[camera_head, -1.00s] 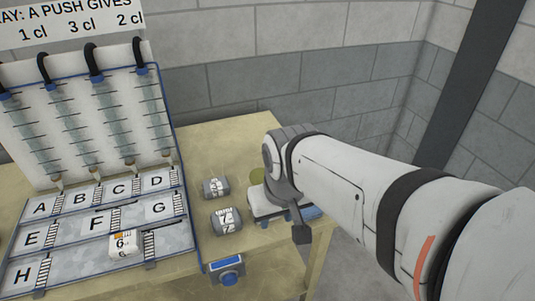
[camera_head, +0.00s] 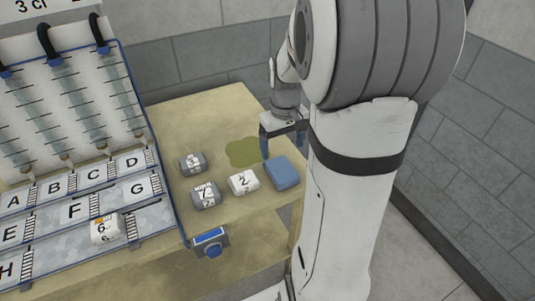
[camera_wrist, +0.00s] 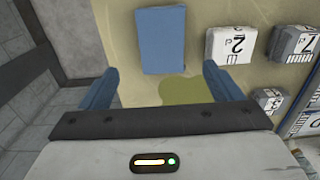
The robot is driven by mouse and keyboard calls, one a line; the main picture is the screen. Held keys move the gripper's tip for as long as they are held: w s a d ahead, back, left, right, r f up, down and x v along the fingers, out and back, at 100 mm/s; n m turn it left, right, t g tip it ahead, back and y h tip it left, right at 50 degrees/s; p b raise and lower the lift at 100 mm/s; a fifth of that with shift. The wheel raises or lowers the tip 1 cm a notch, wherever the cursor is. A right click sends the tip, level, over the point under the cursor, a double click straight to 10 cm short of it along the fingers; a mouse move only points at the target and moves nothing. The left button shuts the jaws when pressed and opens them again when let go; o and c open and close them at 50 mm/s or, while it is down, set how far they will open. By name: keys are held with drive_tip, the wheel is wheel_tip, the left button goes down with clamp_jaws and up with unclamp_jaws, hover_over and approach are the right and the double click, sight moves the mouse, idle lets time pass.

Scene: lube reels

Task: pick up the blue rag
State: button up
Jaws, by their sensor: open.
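The blue rag (camera_head: 282,173) lies folded flat on the table near its right edge, beside the white block marked 2. In the wrist view the rag (camera_wrist: 166,40) is beyond the fingertips, between their lines and a little left of centre. My gripper (camera_head: 284,150) is over the table, just behind the rag in the head view. Its two blue fingers (camera_wrist: 160,82) are open with nothing between them but the table and part of a green patch. The rag is apart from the fingers in the wrist view.
A flat olive-green patch (camera_head: 243,152) is on the table (camera_head: 200,112) behind the rag. A white block marked 2 (camera_head: 243,181) and grey blocks marked 7 (camera_head: 205,195) and 3 (camera_head: 193,164) are to the left. The lettered rack (camera_head: 75,210) stands further left.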

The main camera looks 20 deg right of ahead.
sight(282, 168)
drive_tip(key=f, duration=0.7)
drive_tip(key=shift+s+a+f+p, duration=0.1)
drive_tip(key=shift+s+f+p, duration=0.2)
drive_tip(key=shift+f+p, duration=0.1)
drive_tip(key=shift+r, duration=0.1)
drive_tip(key=shift+c, duration=0.4)
drive_tip(key=c, duration=1)
wheel_tip(282, 168, up, 10)
